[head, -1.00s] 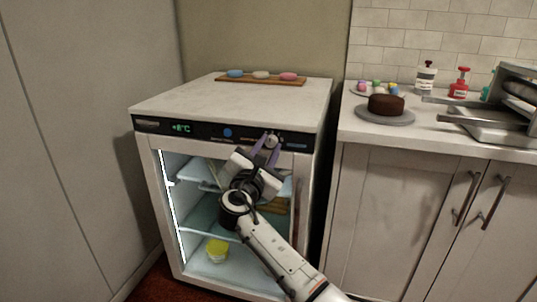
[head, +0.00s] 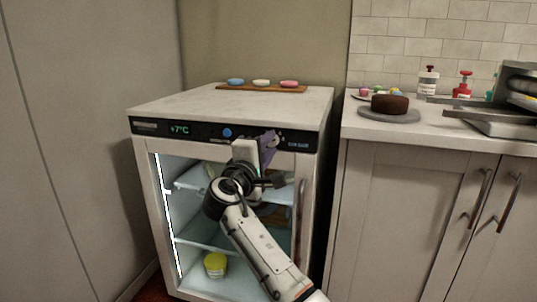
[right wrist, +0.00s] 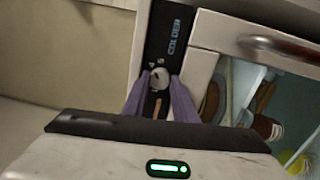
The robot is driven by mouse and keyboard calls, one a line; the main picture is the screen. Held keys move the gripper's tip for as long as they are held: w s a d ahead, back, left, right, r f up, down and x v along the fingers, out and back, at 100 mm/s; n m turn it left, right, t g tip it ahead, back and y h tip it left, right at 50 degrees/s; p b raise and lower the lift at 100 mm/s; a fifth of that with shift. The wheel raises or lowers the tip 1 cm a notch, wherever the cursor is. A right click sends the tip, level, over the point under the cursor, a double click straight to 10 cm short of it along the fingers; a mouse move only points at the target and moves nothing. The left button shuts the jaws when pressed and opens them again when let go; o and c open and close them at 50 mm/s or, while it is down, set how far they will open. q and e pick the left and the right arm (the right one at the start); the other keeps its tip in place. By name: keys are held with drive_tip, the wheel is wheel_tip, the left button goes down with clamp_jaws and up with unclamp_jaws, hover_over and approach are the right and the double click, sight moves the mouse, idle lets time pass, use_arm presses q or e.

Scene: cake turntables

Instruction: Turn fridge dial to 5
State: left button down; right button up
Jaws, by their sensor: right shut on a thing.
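The small white fridge (head: 310,190) has a dark control strip along its top front, with a green display (head: 179,129) reading +7°C. My right gripper (head: 270,145) is at the right part of this strip, its purple fingers shut on the fridge dial (right wrist: 158,80). In the right wrist view the round pale dial sits between the two purple fingers (right wrist: 159,98). Small numerals, seemingly 4 and 5, show beside it, and the word COLDER is printed along the strip. The exact pointer setting is hard to read. My left gripper is out of view.
A wooden board (head: 235,88) with blue, cream and pink pieces lies on the fridge top. A yellow-lidded tub (head: 215,264) is inside behind the glass. The counter at right holds a chocolate cake (head: 390,103), bottles and metal pans.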

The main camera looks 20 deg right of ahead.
drive_tip(key=shift+a+f+m, duration=0.1)
drive_tip(key=shift+f+m, duration=0.1)
drive_tip(key=shift+m, duration=0.3)
use_arm(q)
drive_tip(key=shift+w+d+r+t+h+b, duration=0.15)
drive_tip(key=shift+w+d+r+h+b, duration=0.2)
drive_tip(key=shift+b, duration=0.3)
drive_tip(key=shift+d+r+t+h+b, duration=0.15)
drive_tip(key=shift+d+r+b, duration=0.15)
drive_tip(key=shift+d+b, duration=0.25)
use_arm(e)
drive_tip(key=shift+r+m, duration=0.15)
drive_tip(key=shift+m, duration=2.15)
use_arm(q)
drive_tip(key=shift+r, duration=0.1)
use_arm(e)
drive_tip(key=o, duration=0.8)
drive_tip(key=shift+c, duration=0.2)
drive_tip(key=shift+r, duration=0.1)
